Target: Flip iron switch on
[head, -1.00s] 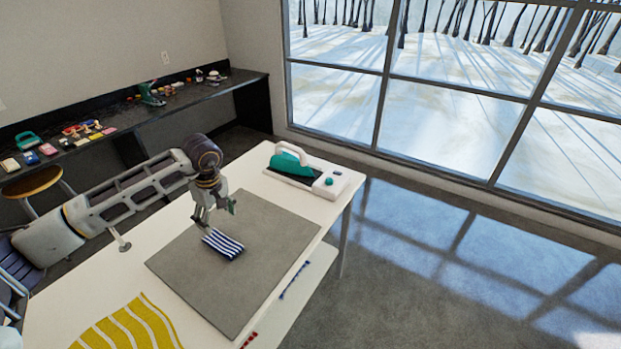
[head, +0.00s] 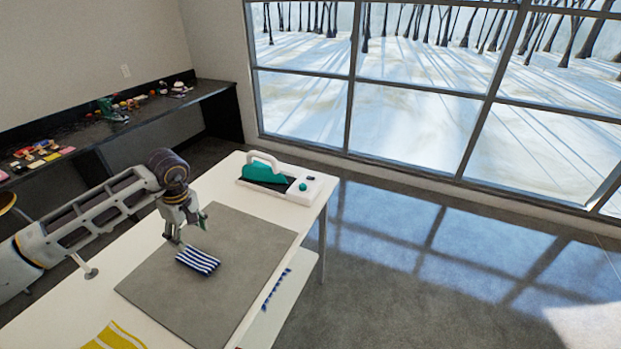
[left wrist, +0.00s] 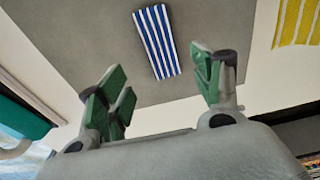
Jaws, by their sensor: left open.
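The green iron (head: 266,172) with a pale handle rests on a white base (head: 312,183) at the table's far end. A round green knob (head: 303,187) sits on the base right of the iron; I cannot tell whether it is the switch or its state. A green part of the iron (left wrist: 18,118) also shows at the left edge of the left wrist view. My left gripper (head: 188,234) is open and empty above the grey mat, beside a folded blue-and-white striped cloth (head: 198,261). The cloth also shows beyond the fingers (left wrist: 157,42) in the left wrist view. My right gripper is not seen.
The grey mat (head: 230,250) covers the middle of the white table (head: 228,181). A yellow-striped cloth (head: 113,337) lies at the near end. A dark bench (head: 150,105) with small items runs along the wall. Floor to the right is clear.

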